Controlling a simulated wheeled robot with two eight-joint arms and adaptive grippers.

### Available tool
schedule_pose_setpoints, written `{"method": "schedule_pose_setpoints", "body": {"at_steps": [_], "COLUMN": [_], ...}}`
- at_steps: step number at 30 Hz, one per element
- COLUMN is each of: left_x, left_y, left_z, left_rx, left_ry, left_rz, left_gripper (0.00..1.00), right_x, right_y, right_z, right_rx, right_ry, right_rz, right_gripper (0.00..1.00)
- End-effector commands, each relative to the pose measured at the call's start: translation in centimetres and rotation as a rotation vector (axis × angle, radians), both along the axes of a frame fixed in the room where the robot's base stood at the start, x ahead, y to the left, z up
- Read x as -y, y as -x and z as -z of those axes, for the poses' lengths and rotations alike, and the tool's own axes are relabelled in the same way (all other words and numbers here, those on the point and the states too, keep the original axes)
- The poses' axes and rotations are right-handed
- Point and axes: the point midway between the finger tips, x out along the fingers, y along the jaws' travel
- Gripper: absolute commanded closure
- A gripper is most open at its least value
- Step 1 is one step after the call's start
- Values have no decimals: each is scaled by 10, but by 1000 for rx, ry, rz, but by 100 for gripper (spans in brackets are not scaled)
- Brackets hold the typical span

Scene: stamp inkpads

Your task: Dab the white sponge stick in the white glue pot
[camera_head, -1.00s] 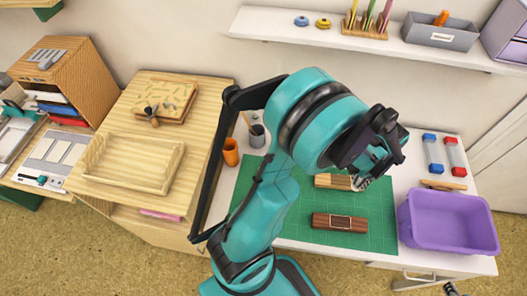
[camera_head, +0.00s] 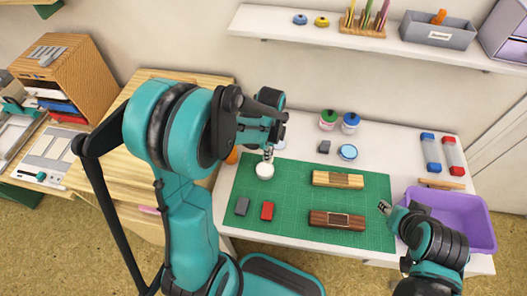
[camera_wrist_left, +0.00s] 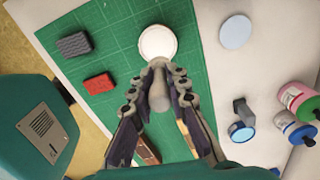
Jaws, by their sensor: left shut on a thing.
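A small white round pot (camera_head: 265,171), which looks like the glue pot, stands on the green mat below my left gripper (camera_head: 268,153). It also shows in the left wrist view (camera_wrist_left: 157,41), just beyond the fingertips (camera_wrist_left: 159,68). My left gripper is shut on a grey stick (camera_wrist_left: 158,93), which looks like the sponge stick's handle. Its white sponge end is hidden, and I cannot tell whether it touches the pot. My right gripper (camera_head: 385,207) is over the mat's right edge, and its jaws are too small to judge.
A grey block (camera_head: 242,206) and a red block (camera_head: 267,210) lie left on the green mat (camera_head: 300,193). Two wooden blocks lie right of the pot. Green-lidded (camera_head: 328,119) and blue-lidded (camera_head: 350,122) jars stand behind. A purple bin (camera_head: 470,222) is at right.

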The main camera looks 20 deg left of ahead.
Motion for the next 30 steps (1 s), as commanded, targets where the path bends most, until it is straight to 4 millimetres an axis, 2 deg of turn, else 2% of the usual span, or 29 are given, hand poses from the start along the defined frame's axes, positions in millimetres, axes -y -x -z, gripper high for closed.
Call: {"method": "schedule_pose_setpoints", "body": {"at_steps": [3, 6, 10, 19, 30], "left_x": [-6, -9, -12, -13, -13], "left_y": [2, 2, 3, 3, 3], "left_z": [-1, -2, -2, 8, 48], "left_rx": [-1, -2, -2, -2, -2], "left_ry": [1, 1, 2, 2, 1], "left_rz": [266, 446, 591, 654, 652], "left_gripper": [100, 100, 100, 100, 100], "right_x": [0, 0, 0, 0, 0], "right_y": [0, 0, 0, 0, 0], "right_z": [1, 1, 1, 10, 41], "right_rx": [0, 0, 0, 0, 0], "right_ry": [0, 0, 0, 0, 0], "right_rz": [0, 0, 0, 0, 0], "right_gripper": [60, 60, 60, 60, 60]}}
